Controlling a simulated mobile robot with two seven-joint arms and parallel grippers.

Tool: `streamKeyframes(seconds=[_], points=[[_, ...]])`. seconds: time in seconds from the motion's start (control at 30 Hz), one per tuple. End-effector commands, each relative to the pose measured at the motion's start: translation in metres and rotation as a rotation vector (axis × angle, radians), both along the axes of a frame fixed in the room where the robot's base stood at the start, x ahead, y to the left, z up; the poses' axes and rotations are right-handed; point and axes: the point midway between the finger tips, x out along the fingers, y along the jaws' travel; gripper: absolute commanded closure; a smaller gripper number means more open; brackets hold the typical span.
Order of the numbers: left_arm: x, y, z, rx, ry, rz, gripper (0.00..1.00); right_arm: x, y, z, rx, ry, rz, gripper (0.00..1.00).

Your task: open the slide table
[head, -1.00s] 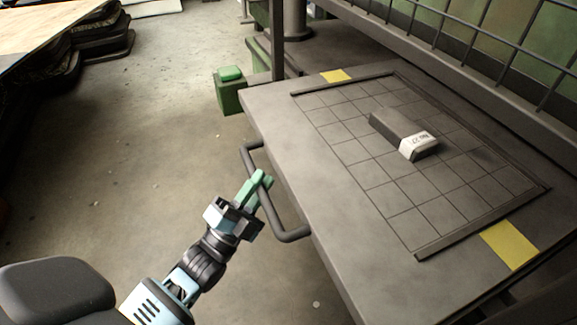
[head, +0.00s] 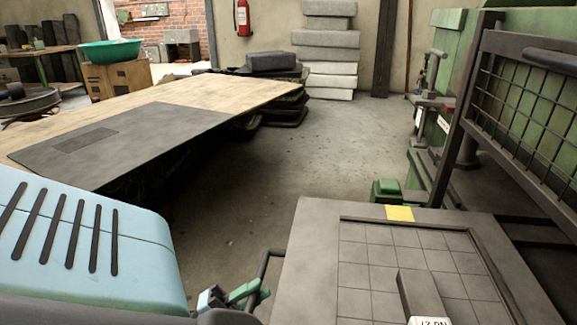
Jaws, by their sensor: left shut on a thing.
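The slide table (head: 312,240) is a dark grey plate at the lower right, with a grid of lines on its top and a yellow patch (head: 399,213) near its far edge. Its bar handle (head: 265,264) sticks out from the left side. My left gripper (head: 262,291), with green fingers, is at the bottom of the view, shut on the handle. Part of the handle is hidden below the frame. A dark block with a white label (head: 420,292) lies on the grid, cut off by the bottom edge. My right gripper is not in view.
A mesh guard (head: 520,90) stands along the right over the slide table. A large low wooden table (head: 215,92) with a dark mat fills the left. Bare concrete floor (head: 240,190) lies between them. A green box (head: 386,192) stands beyond the table's far edge.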

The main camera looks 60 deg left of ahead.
Motion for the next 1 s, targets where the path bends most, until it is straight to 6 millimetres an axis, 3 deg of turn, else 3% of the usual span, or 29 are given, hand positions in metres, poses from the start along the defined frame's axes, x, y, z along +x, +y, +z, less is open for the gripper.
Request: streamKeyframes(seconds=[0.1, 0.3, 0.87, 0.9, 1.0], points=[[-0.019, 0.015, 0.000, -0.001, 0.002, 0.004, 1.00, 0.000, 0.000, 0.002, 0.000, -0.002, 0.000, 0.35], [-0.039, 0.031, 0.000, -0.002, 0.001, 0.003, 1.00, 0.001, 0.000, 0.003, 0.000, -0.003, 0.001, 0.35], [-0.049, 0.039, -0.001, -0.002, 0.000, 0.004, 1.00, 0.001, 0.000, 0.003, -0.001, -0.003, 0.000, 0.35], [-0.049, 0.039, -0.001, -0.002, 0.000, 0.004, 0.81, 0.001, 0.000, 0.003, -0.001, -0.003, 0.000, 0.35], [-0.048, 0.038, 0.000, -0.002, 0.000, 0.003, 0.68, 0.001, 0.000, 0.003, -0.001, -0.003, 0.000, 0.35]])
